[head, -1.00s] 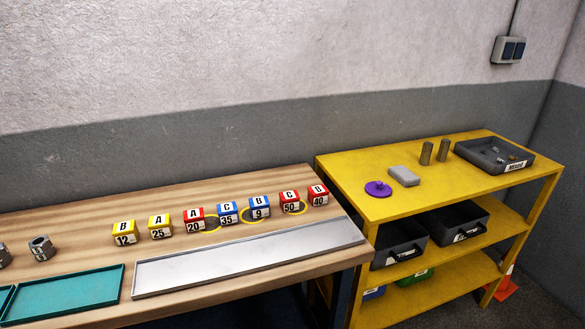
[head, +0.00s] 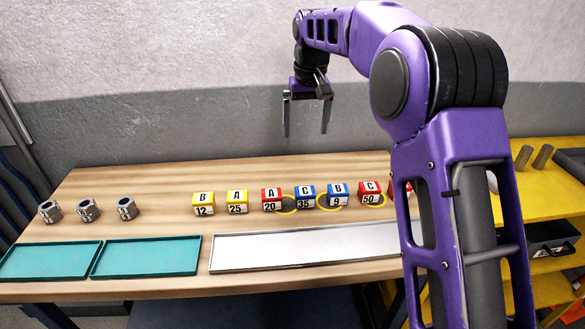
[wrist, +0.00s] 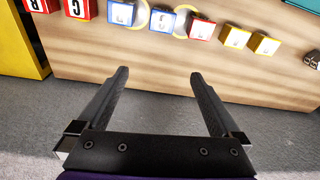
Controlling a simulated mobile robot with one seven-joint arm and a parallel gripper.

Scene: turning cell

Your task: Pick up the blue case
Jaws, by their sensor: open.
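Two blue cases stand in the row on the wooden bench: one marked C 35 (head: 305,197) and one marked B 9 (head: 338,195). In the wrist view the B 9 case (wrist: 121,13) and the C 35 case (wrist: 162,21) show near the top edge, ahead of the fingers. My gripper (head: 306,130) is open and empty, pointing down above the back of the bench, in the picture above the blue cases. Both fingers show apart in the wrist view (wrist: 160,76).
Yellow cases (head: 237,201) and red cases (head: 271,199) flank the blue ones closely. Yellow rings lie beside some. In front are a metal tray (head: 310,254) and teal trays (head: 150,257). Steel nuts (head: 88,209) stand left. My arm hides the row's right end.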

